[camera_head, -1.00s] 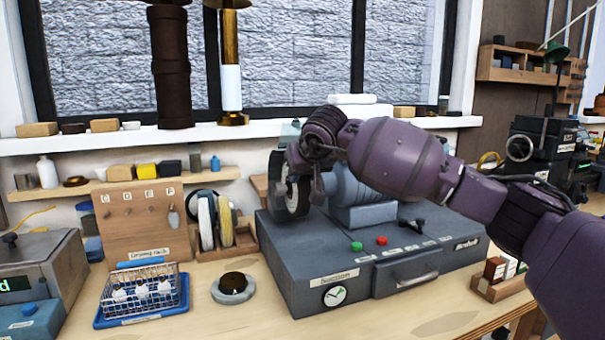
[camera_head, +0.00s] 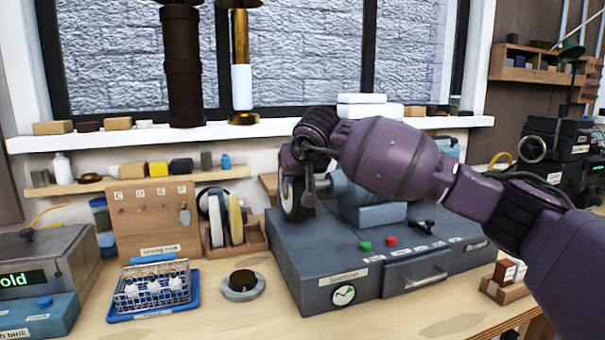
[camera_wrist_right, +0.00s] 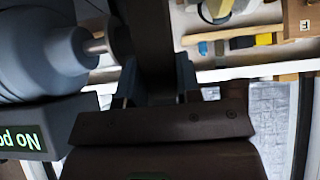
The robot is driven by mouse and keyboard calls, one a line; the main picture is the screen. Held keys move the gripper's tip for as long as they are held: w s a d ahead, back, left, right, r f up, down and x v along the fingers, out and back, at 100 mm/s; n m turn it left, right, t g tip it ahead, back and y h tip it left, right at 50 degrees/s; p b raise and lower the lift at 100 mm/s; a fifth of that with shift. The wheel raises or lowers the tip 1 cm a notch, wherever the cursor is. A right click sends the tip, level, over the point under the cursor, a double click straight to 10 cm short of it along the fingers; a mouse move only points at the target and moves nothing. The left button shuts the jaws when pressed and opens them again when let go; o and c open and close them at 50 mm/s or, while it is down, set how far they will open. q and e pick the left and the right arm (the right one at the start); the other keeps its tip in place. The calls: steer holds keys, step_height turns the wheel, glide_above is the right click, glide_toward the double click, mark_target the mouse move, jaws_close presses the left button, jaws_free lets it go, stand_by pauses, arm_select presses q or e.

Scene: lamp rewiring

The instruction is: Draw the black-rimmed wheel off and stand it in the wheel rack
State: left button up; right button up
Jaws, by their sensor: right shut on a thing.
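The black-rimmed wheel (camera_head: 293,199) is upright at the left end of the grey grinder (camera_head: 335,250), partly covered by my right gripper (camera_head: 300,165). My right gripper is shut on the wheel's upper part. In the right wrist view a dark upright band between the fingers looks like the wheel's rim (camera_wrist_right: 145,45), with the grinder's spindle (camera_wrist_right: 97,45) just left of it. I cannot tell whether the wheel is clear of the spindle. The wooden wheel rack (camera_head: 252,238) stands left of the grinder and holds a white wheel and a yellow wheel. My left gripper is not in view.
A wooden hook board (camera_head: 150,222) stands left of the rack. A blue wire basket (camera_head: 152,290) and a round grey dish (camera_head: 243,286) sit in front. A shelf (camera_head: 105,183) with small items runs behind. Bare bench shows around the dish.

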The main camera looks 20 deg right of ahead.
steer(key=shift+a, duration=2.25)
steer(key=shift+s, duration=0.1)
